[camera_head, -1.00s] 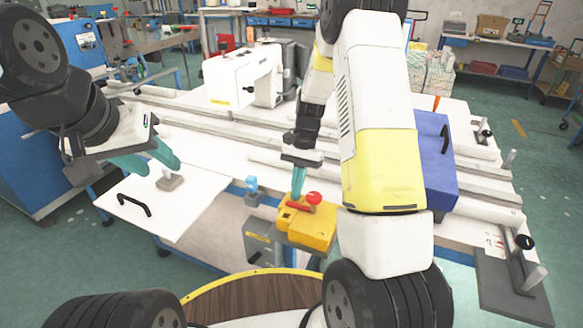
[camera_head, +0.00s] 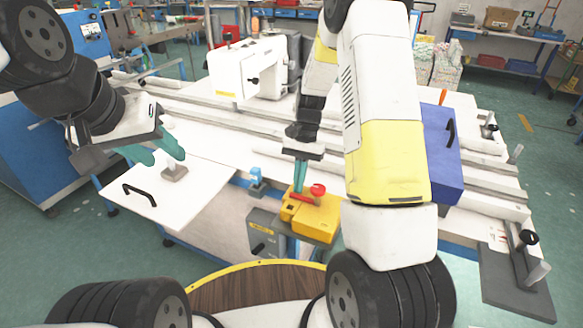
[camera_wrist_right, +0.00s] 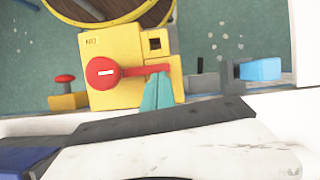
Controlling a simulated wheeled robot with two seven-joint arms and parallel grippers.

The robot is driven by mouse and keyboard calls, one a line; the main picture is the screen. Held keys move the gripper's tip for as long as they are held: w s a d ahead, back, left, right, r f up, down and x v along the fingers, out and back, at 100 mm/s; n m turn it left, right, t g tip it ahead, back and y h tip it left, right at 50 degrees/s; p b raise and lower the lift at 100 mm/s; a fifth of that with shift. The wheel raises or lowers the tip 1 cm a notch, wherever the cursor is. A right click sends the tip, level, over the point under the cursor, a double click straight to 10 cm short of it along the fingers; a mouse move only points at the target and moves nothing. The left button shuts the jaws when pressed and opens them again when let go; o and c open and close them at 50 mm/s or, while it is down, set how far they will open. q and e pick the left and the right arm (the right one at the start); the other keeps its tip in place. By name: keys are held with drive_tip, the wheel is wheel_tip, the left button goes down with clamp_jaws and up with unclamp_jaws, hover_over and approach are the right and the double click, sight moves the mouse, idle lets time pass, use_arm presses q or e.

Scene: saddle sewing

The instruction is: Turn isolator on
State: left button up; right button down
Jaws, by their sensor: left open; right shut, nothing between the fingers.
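The isolator is a yellow box (camera_head: 313,222) at the table's front edge, with a red rotary handle (camera_wrist_right: 106,73) on it. In the right wrist view the handle's red lever (camera_wrist_right: 148,69) points to the right. My right gripper (camera_head: 299,188) is shut and empty, its teal fingertips (camera_wrist_right: 157,90) at the free end of the lever, seemingly touching it. A red knob (camera_head: 317,189) shows in the head view on top of the box. My left gripper (camera_head: 165,152) is open and empty above the white side panel at the left.
A white sewing machine (camera_head: 248,72) stands behind on the long white table with rails. A blue box (camera_head: 441,150) sits right of my right arm. A small blue clamp-like part (camera_head: 256,178) is left of the isolator. A black handle (camera_head: 139,194) is on the left panel.

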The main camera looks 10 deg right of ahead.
sight(302, 218)
drive_tip(key=shift+s+a+n, duration=0.2)
drive_tip(key=shift+a+n, duration=0.05)
drive_tip(key=shift+n, duration=0.15)
drive_tip(key=n, duration=0.1)
drive_tip(key=s+a+n+h, duration=0.1)
drive_tip(key=n, duration=0.1)
drive_tip(key=shift+s+a+g+h, duration=0.25)
drive_tip(key=shift+g+h, duration=0.05)
drive_tip(key=s+n, duration=0.1)
drive_tip(key=n, duration=0.1)
drive_tip(key=s+a+n+h, duration=0.1)
drive_tip(key=n, duration=0.1)
drive_tip(key=shift+s+n+h, duration=0.25)
drive_tip(key=shift+n+h, duration=0.05)
drive_tip(key=shift+n, duration=0.1)
drive_tip(key=s+n, duration=0.1)
drive_tip(key=n, duration=0.1)
drive_tip(key=s+n+h, duration=0.1)
drive_tip(key=shift+s+n+t, duration=0.15)
drive_tip(key=shift+n+t, duration=0.25)
drive_tip(key=shift+s+d+n+h, duration=0.15)
drive_tip(key=shift+s+n+h, duration=0.5)
drive_tip(key=shift+n, duration=0.55)
drive_tip(key=shift+s+d+n+t, duration=0.3)
drive_tip(key=shift+s+n+t, duration=0.35)
drive_tip(key=shift+n, duration=0.55)
drive_tip(key=shift+s+h, duration=0.1)
drive_tip(key=shift+h, duration=0.15)
